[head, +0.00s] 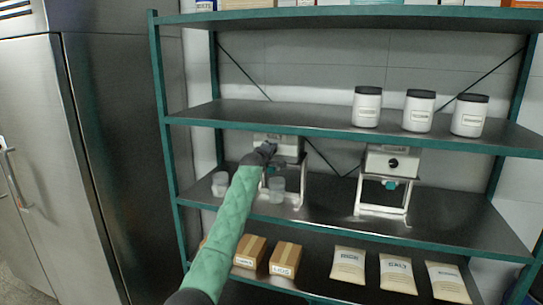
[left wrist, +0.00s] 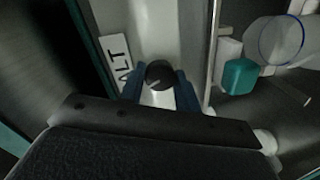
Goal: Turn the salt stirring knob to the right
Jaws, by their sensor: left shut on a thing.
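The left mill (head: 291,146) stands on the middle shelf, partly hidden behind my left arm and gripper. In the left wrist view its label (left wrist: 117,62) shows the letters "ALT", the rest cut off. The black round knob (left wrist: 160,73) sits between the blue fingers of my left gripper (left wrist: 160,92), which is shut on it. A light mark shows on the knob's face. In the head view my left gripper (head: 268,149) is at the mill's front and hides this knob. My right gripper is in neither view.
A second mill (head: 392,160) with a black knob stands to the right. Clear cups (head: 277,189) stand below the left mill. White jars (head: 367,107) stand on the shelf above; boxes (head: 286,258) and bags (head: 398,273) lie below. A steel cabinet (head: 95,150) stands at left.

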